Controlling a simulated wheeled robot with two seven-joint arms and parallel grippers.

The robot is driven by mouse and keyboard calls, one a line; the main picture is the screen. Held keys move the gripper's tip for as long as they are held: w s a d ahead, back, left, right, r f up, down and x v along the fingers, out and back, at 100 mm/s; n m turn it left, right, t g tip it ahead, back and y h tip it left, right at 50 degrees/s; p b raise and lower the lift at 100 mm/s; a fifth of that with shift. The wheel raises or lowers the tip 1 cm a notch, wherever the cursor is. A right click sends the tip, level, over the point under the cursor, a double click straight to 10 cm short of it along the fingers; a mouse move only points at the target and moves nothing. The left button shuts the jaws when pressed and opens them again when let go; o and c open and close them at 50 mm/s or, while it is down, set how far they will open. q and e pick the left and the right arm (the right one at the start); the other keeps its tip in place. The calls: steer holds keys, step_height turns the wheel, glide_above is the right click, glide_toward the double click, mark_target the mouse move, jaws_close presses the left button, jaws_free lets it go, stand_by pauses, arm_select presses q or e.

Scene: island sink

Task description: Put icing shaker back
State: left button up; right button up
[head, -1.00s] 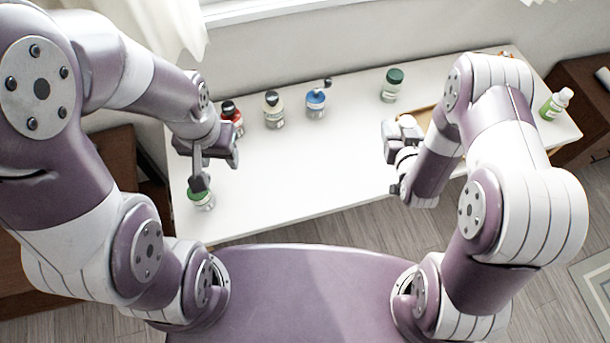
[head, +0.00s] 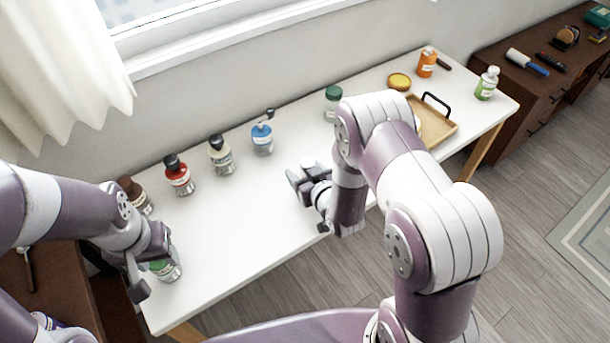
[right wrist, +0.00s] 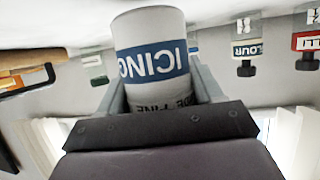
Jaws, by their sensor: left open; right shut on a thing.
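The icing shaker (right wrist: 152,60) is a white can with a blue band reading ICING. It fills the middle of the right wrist view, between the two fingers of my right gripper (right wrist: 155,92), which is shut on it. In the head view my right gripper (head: 306,184) is over the middle right of the white table, with only a small pale part of the shaker (head: 308,163) showing. My left gripper (head: 148,262) is open at the table's left end, close beside a green-labelled jar (head: 169,268) that it partly hides. I cannot tell whether they touch.
Brown-topped, red, cream and blue jars (head: 262,138) line the white table's (head: 235,225) back. A green-lidded jar (head: 333,98), wooden tray (head: 440,127), yellow tin (head: 399,81), orange bottle (head: 427,62) and green bottle (head: 487,83) stand right. The table's middle is clear.

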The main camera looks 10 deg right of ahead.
steer(key=shift+w+f, duration=0.15)
steer(key=shift+f, duration=0.7)
steer(key=o, duration=1.1)
steer(key=shift+o, duration=0.2)
